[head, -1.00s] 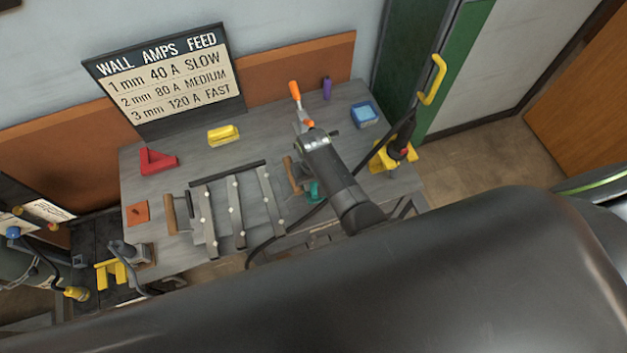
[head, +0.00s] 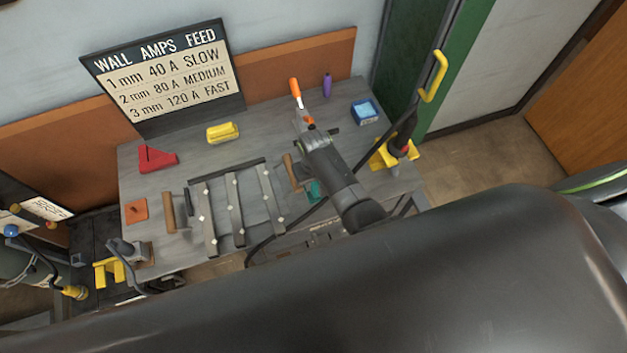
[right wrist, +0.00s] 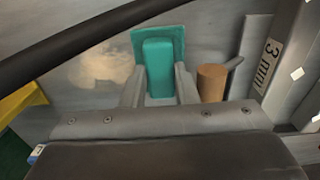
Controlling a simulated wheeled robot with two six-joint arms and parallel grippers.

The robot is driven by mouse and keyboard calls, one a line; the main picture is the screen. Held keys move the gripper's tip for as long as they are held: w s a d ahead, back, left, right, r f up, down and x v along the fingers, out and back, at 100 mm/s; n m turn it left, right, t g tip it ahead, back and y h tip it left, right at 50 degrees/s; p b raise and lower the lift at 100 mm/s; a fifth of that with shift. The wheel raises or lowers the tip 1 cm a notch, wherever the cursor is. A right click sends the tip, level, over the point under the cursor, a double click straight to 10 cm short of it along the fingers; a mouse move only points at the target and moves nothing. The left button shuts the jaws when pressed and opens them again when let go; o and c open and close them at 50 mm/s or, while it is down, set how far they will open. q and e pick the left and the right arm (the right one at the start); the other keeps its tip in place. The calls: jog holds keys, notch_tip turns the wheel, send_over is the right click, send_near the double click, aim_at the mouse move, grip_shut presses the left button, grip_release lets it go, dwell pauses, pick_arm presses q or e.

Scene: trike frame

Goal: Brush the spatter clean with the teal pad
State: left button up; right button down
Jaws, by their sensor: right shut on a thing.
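The teal pad (right wrist: 159,66) is a block with a wider flat plate at its far end. It sits between the two fingers of my right gripper (right wrist: 160,78) in the right wrist view, and the gripper is shut on it. In the head view a bit of the teal pad (head: 313,189) shows beside my right forearm, over the right part of the grey table (head: 265,135); the fingers are mostly hidden there. A pale, blotchy patch (right wrist: 88,78) lies left of the pad in the right wrist view; I cannot tell whether it is the spatter. My left gripper is not in view.
A wooden-handled tool (right wrist: 211,82) stands close right of the pad. Metal strips (head: 236,205) lie left of it. A black cable (right wrist: 75,42) crosses above the table. A blue box (head: 364,111), a yellow block (head: 222,132) and a red bracket (head: 157,159) stand farther back.

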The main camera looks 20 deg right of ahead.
jog(key=shift+d+r+p, duration=0.15)
jog(key=shift+d+p, duration=0.45)
jog(key=shift+d, duration=0.85)
jog(key=shift+d+f+p, duration=0.15)
jog(key=shift+d+p, duration=0.2)
jog(key=shift+d, duration=1.5)
jog(key=shift+d+f+p, duration=0.1)
jog(key=shift+d+p, duration=0.25)
jog(key=shift+d, duration=1.45)
jog(key=shift+w+d+p, duration=0.1)
jog(key=shift+d+p, duration=0.2)
jog(key=shift+d, duration=1.35)
jog(key=shift+r+p, duration=0.25)
jog(key=shift+p, duration=0.05)
jog(key=shift+w+a+f, duration=0.1)
jog(key=shift+a+p, duration=0.35)
jog(key=shift+a, duration=1.5)
jog(key=shift+s+a+f, duration=0.1)
jog(key=shift+s+a, duration=0.1)
jog(key=shift+a, duration=1.45)
jog(key=shift+s+a, duration=0.1)
jog(key=shift+a, duration=3.3)
jog(key=shift+r, duration=3)
